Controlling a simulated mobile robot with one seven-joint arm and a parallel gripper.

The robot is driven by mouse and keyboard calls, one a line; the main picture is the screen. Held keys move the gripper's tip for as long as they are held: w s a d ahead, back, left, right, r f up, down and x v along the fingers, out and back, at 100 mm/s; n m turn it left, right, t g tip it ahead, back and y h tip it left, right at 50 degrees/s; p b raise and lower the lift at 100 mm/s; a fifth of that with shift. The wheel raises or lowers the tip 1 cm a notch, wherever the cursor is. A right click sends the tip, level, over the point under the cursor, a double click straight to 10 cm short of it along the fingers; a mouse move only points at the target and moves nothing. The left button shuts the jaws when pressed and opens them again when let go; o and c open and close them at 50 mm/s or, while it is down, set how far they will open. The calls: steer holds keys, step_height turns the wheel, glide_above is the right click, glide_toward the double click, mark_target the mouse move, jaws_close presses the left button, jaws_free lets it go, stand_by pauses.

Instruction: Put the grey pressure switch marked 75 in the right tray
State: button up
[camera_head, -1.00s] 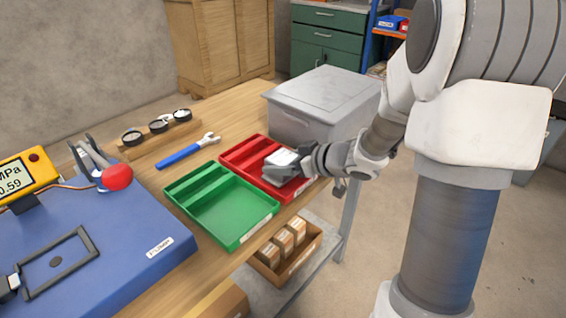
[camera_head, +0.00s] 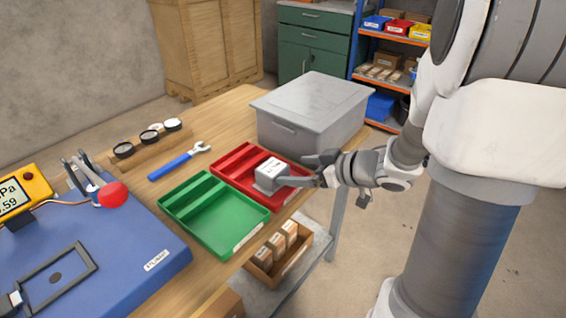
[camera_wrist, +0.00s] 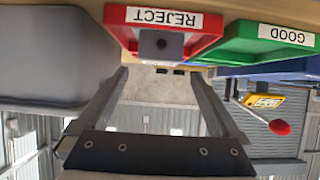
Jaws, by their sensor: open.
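The grey pressure switch (camera_head: 270,171) sits in the red tray (camera_head: 228,172), towards its near right end. It has a pale top with a marking too small to read. In the wrist view it shows as a dark grey block (camera_wrist: 161,44) with a round port, in front of the REJECT label on the red tray (camera_wrist: 115,22). My gripper (camera_head: 303,170) is open at the tray's right edge, its fingers pointing at the switch. In the wrist view the space between the fingertips (camera_wrist: 157,74) is empty, and the switch lies beyond them.
An empty green tray (camera_head: 240,240), labelled GOOD in the wrist view, is left of the red one. A grey lidded box (camera_head: 315,95) stands behind. A blue wrench (camera_head: 175,165), gauges (camera_head: 150,135), and a blue test station (camera_head: 120,265) with a yellow meter (camera_head: 20,193) share the bench.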

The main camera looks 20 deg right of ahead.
steer(key=v, duration=0.2)
steer(key=shift+s+d+r+p, duration=0.15)
steer(key=shift+s+d+p, duration=0.05)
steer(key=shift+s+p, duration=0.1)
